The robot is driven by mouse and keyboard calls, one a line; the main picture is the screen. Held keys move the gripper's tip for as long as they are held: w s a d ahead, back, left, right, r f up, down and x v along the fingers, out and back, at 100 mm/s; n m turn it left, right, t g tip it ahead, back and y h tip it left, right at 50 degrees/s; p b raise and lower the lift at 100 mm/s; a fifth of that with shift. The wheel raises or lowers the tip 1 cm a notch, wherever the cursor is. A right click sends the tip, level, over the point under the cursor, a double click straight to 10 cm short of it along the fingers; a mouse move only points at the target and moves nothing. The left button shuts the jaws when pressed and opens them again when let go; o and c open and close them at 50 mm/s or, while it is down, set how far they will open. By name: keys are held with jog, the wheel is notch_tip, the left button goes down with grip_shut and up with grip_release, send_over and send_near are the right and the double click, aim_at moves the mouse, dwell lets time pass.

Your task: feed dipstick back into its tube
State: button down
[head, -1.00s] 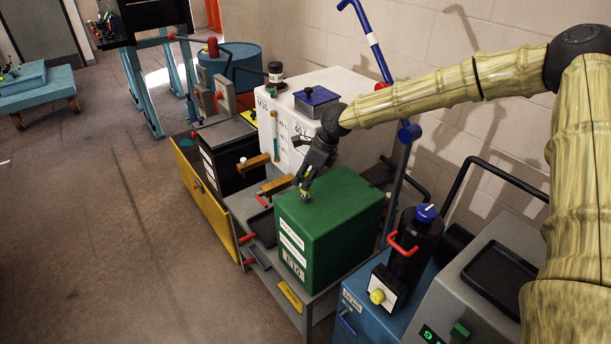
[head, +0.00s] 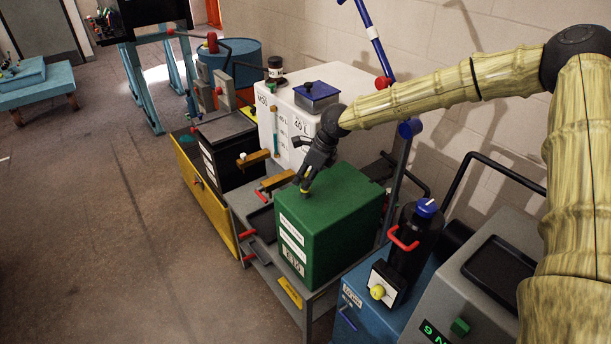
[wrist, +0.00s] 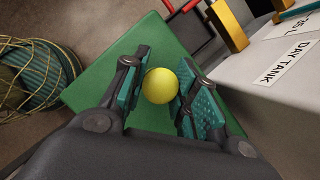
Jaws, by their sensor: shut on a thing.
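The dipstick shows as a yellow ball knob (wrist: 160,86) between my fingers in the wrist view. My gripper (wrist: 161,98) is shut on it. In the head view my gripper (head: 304,187) points down at the top of the green box (head: 345,196), near its left part. The yellow knob (head: 304,191) is a small spot at the fingertips, very close above the green top. The dipstick's shaft and the tube's mouth are hidden below the knob and fingers, so I cannot tell how far the shaft is in.
A black cylinder with a blue knob (head: 426,208) stands to the right. Open floor is at left.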

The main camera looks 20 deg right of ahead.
jog(key=shift+f, duration=0.25)
jog(key=c, duration=1)
grip_release()
jog(key=shift+c, duration=0.2)
jog(key=v, duration=1.2)
